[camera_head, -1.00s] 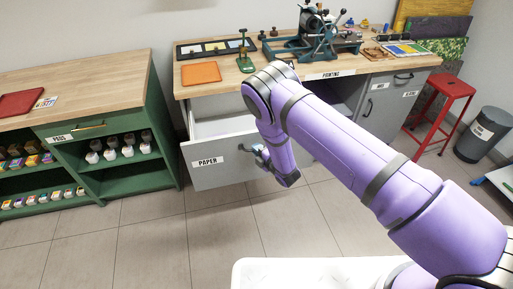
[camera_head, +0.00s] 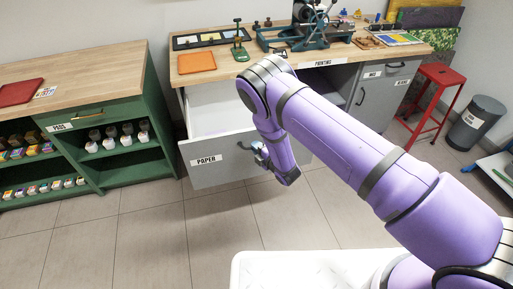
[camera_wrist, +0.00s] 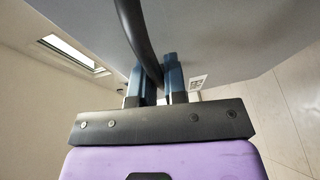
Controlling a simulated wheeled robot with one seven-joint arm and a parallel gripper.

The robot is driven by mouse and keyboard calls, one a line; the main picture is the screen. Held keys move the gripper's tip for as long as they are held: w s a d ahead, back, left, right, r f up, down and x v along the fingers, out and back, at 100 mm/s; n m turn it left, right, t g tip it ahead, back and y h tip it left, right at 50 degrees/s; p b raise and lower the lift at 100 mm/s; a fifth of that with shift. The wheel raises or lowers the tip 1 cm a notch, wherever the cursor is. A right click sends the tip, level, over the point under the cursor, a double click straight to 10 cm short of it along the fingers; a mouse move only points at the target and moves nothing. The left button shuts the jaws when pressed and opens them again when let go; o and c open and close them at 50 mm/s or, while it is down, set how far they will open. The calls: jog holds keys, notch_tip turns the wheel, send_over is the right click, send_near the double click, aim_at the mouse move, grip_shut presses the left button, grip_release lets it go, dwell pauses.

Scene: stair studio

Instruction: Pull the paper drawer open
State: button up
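The paper drawer (camera_head: 218,166) is a grey drawer with a "PAPER" label, under the left part of the printing desk. It stands well out from the desk, and its white inside shows from above. My gripper (camera_head: 259,156) is at the right part of the drawer front, partly hidden by my arm. In the wrist view, the blue fingers of my gripper (camera_wrist: 161,75) stand close on either side of the dark curved handle (camera_wrist: 138,32), against the grey drawer front (camera_wrist: 225,40). The fingers look closed around the handle.
The wooden printing desk (camera_head: 215,79) carries an orange sheet and a press. A green shelf unit (camera_head: 128,172) with pots stands close to the drawer's left. A red stool (camera_head: 436,90) and a grey bin (camera_head: 470,122) are at the right. The tiled floor before the drawer is clear.

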jog(key=o, duration=0.4)
jog(key=shift+d, duration=0.1)
jog(key=v, duration=1)
jog(key=shift+s+d, duration=0.15)
jog(key=shift+s, duration=0.15)
